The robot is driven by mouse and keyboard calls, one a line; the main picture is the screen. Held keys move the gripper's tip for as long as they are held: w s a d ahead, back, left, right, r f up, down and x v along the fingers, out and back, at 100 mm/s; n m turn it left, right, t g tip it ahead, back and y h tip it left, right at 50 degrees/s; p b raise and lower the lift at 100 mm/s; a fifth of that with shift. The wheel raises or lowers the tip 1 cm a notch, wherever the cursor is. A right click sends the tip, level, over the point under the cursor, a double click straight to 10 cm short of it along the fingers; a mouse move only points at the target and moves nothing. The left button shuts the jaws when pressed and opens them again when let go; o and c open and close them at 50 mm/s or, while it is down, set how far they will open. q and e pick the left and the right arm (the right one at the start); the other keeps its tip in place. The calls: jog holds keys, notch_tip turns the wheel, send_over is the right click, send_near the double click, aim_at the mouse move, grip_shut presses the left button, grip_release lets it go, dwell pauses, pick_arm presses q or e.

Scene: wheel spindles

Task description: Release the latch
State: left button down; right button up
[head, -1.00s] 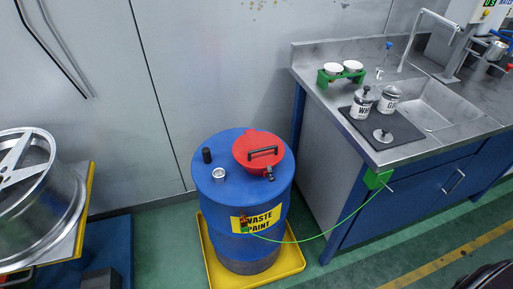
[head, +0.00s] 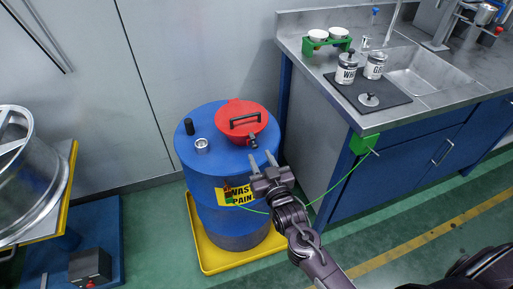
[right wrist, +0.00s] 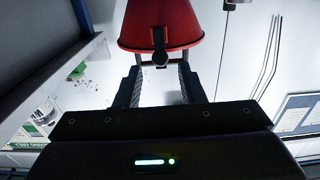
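A blue drum (head: 207,165) marked as waste paint stands in a yellow tray (head: 204,262). On its top is a red lid (head: 237,115) with a black handle, lying closed as far as I can see. A small dark latch (head: 253,141) sits at the lid's front edge; it also shows in the right wrist view (right wrist: 160,48) below the red lid (right wrist: 162,22). My right gripper (head: 262,160) is open at the drum's front right, just short of the latch. In the right wrist view its two fingers (right wrist: 160,85) are apart with nothing between them. My left gripper is not in view.
A green wire (head: 335,188) runs from the drum to a green clamp (head: 364,144) on the steel bench (head: 292,37), right of my arm. A black cap (head: 189,127) and a metal spout (head: 201,146) stand on the drum top. A wheel rim (head: 30,180) lies at the left.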

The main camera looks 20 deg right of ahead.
aim_at(255, 148)
jog(key=w, duration=0.5)
jog(key=shift+w+a, duration=0.1)
jog(key=shift+w, duration=0.2)
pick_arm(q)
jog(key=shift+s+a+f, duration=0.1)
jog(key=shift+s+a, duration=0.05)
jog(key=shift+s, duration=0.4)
pick_arm(e)
grip_shut()
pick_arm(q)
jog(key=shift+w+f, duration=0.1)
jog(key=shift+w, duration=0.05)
pick_arm(e)
jog(key=shift+f, duration=0.15)
